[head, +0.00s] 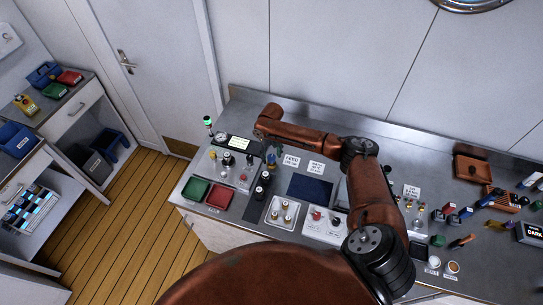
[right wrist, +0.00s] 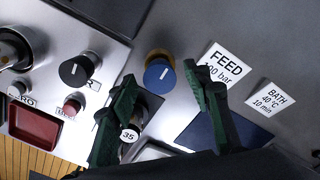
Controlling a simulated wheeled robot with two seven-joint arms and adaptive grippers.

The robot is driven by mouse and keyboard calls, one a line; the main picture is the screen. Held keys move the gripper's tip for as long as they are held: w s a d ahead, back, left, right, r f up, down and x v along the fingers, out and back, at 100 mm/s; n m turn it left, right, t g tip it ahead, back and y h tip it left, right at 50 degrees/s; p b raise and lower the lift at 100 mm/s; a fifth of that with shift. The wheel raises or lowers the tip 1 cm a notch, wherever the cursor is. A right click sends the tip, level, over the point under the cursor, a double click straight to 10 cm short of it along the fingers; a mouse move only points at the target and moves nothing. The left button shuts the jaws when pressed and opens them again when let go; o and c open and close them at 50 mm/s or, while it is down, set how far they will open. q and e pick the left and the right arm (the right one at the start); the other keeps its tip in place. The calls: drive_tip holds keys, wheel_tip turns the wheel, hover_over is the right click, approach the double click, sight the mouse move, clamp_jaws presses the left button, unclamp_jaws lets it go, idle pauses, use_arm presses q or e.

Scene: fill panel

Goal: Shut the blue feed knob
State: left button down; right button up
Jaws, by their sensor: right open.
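The blue feed knob (right wrist: 158,77) sits on a brass-coloured base on the steel worktop, left of the white FEED 100 bar label (right wrist: 226,66). A short white mark shows on its top. My right gripper (right wrist: 160,73) is open, its two green fingers apart on either side of the knob in the right wrist view. I cannot tell whether they touch it. My left gripper is not in view.
A black knob (right wrist: 76,70) and a red button stand on the panel (right wrist: 110,55) to the left. A black cylinder marked 35 (right wrist: 130,134) is close by the left finger. A BATH label (right wrist: 269,98) and a dark blue mat (head: 310,187) lie to the right.

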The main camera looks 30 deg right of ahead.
sight(272, 157)
wheel_tip(272, 157, up, 12)
idle(0.5)
idle(0.4)
